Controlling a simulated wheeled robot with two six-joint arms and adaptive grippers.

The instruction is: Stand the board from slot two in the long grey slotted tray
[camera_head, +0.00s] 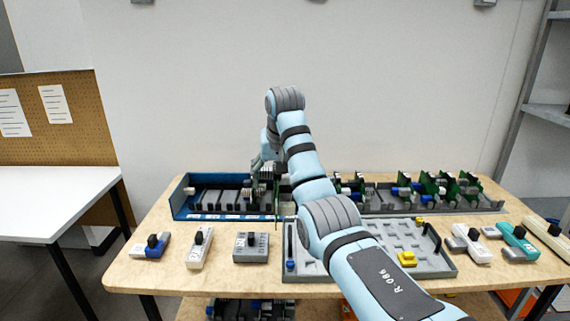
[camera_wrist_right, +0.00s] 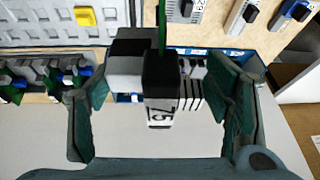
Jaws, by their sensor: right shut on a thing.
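My right gripper (camera_head: 263,165) is over the right end of the blue slotted tray (camera_head: 178,203) in the head view. In the right wrist view the right gripper's (camera_wrist_right: 160,115) fingers stand on both sides of a board (camera_wrist_right: 162,28). The exact contact at the fingertips is hidden. The long grey slotted tray (camera_head: 440,210) lies to the right and holds several green boards with blue and white parts. My forearm hides its left part. My left gripper is not in view.
A shallow grey tray (camera_head: 440,268) with a yellow block (camera_head: 407,258) lies in front, partly behind my arm. Small modules (camera_head: 250,246) line the table's front on both sides. A white table (camera_head: 55,200) stands left; a plain wall is behind.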

